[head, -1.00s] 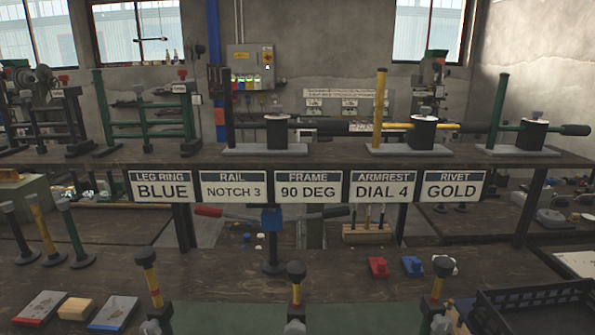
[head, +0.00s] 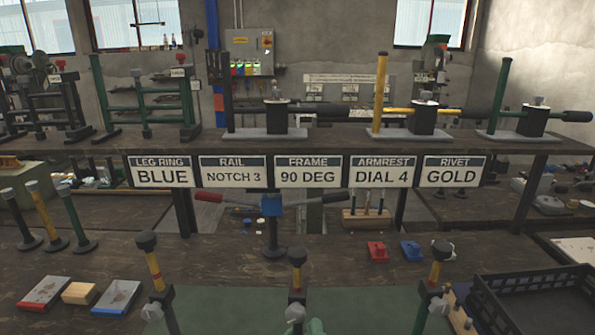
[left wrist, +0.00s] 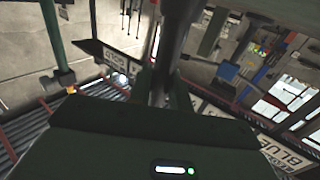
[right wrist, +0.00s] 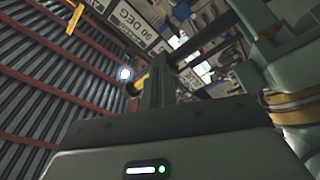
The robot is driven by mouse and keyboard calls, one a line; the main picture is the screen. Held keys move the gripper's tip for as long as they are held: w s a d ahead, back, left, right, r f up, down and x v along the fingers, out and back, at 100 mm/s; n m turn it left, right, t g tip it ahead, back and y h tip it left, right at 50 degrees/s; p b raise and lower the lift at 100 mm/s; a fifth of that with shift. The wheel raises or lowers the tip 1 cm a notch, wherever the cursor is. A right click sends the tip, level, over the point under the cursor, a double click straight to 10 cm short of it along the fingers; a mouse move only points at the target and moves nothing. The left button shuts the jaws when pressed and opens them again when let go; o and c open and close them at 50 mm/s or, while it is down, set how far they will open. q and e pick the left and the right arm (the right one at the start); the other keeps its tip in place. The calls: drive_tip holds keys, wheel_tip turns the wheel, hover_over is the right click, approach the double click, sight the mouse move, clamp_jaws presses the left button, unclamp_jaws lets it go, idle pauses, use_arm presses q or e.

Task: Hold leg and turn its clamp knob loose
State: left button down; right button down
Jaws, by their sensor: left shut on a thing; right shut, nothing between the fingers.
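Three upright legs stand along the front in the head view: a left leg (head: 155,265), a middle leg (head: 297,272) and a right leg (head: 437,268). Pale clamp knobs show at the left (head: 152,312), middle (head: 295,312) and right (head: 438,306). In the left wrist view, my left gripper (left wrist: 163,90) is shut on a dark, round leg (left wrist: 174,45); which leg, I cannot tell. In the right wrist view, my right gripper (right wrist: 156,85) is shut and empty.
A black crate (head: 550,300) stands at front right. A blue vise with red and black handles (head: 271,205) stands behind the middle leg. Red-blue boxes (head: 117,297) lie at left. The sign row (head: 307,171) reads blue, notch 3, 90 deg, dial 4, gold.

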drive_tip(key=s, duration=0.5)
drive_tip(key=shift+s+a, duration=0.2)
drive_tip(key=shift+s, duration=0.2)
